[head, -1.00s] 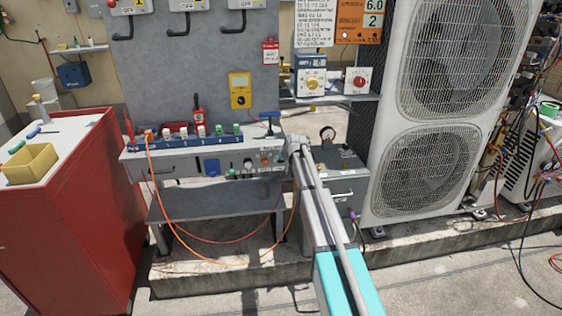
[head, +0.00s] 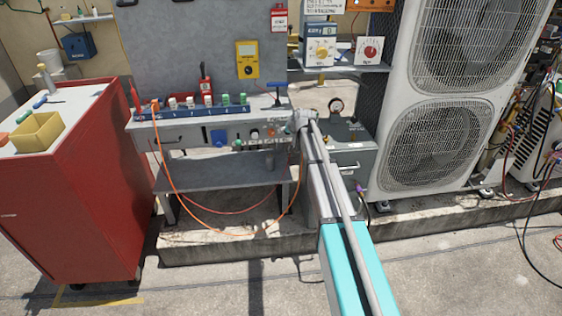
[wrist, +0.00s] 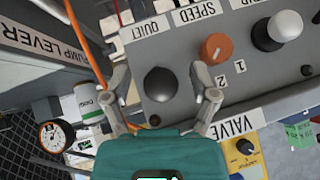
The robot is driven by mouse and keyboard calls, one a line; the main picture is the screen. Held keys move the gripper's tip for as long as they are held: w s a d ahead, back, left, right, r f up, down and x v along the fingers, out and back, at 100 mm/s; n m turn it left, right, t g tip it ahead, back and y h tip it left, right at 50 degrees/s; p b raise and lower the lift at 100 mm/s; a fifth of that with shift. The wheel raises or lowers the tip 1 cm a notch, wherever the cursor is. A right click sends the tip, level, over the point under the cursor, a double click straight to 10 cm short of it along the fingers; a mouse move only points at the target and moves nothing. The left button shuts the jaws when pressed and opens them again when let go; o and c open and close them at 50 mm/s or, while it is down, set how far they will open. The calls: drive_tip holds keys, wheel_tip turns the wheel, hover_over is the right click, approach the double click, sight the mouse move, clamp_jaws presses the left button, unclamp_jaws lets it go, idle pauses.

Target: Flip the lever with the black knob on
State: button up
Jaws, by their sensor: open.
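A lever with a round black knob (wrist: 160,84) stands out from a grey panel (wrist: 185,105) in the wrist view, beside the label QUIET. My gripper (wrist: 160,72) is open, with one finger on each side of the black knob. I see gaps between the fingers and the knob, and cannot tell how deep the fingertips reach. The knob hides its stem, so its tilt is unclear. In the head view the small controls on the bench front (head: 195,140) are partly covered by my arm.
An orange knob (wrist: 214,48) sits close beside my right finger, with a white-capped control (wrist: 285,25) farther right. A gauge (wrist: 55,136) shows at lower left. In the head view, a red cabinet (head: 95,190) stands left and a condenser (head: 440,150) right.

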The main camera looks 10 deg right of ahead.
drive_tip(key=shift+s+f+n+t+y+b, duration=0.15)
drive_tip(key=shift+f+t+b, duration=0.4)
drive_tip(key=shift+t+b, duration=0.85)
drive_tip(key=shift+s+f+n+t+y+b, duration=0.15)
drive_tip(key=shift+f+t+b, duration=0.45)
drive_tip(key=shift+b, duration=1.5)
drive_tip(key=t+b, duration=0.1)
drive_tip(key=b, duration=0.1)
drive_tip(key=t+b, duration=0.1)
drive_tip(key=b, duration=0.1)
drive_tip(key=shift+w+f+t, duration=0.2)
drive_tip(key=shift+f+t, duration=0.1)
drive_tip(key=shift+w+f+n+t+b, duration=0.15)
drive_tip(key=shift+t+b, duration=0.5)
drive_tip(key=shift+b, duration=0.7)
drive_tip(key=shift+w+f+n+t+b, duration=0.1)
drive_tip(key=shift+f+n+t+b, duration=0.15)
drive_tip(key=shift+t+b, duration=0.75)
drive_tip(key=s+d, duration=0.3)
drive_tip(key=s, duration=1.1)
drive_tip(key=s+a+r+n+g+y+p, duration=0.1)
drive_tip(key=s+a+r+g+p, duration=0.4)
drive_tip(key=p, duration=0.6)
drive_tip(key=s+a+r+n+g+y+p, duration=0.2)
drive_tip(key=s+a+r+g+p, duration=0.3)
drive_tip(key=s+p, duration=0.5)
drive_tip(key=shift+r+n+g+y+p, duration=0.3)
drive_tip(key=shift+r+n+g+p, duration=0.25)
drive_tip(key=shift+r+p, duration=0.55)
drive_tip(key=shift+s+f, duration=0.15)
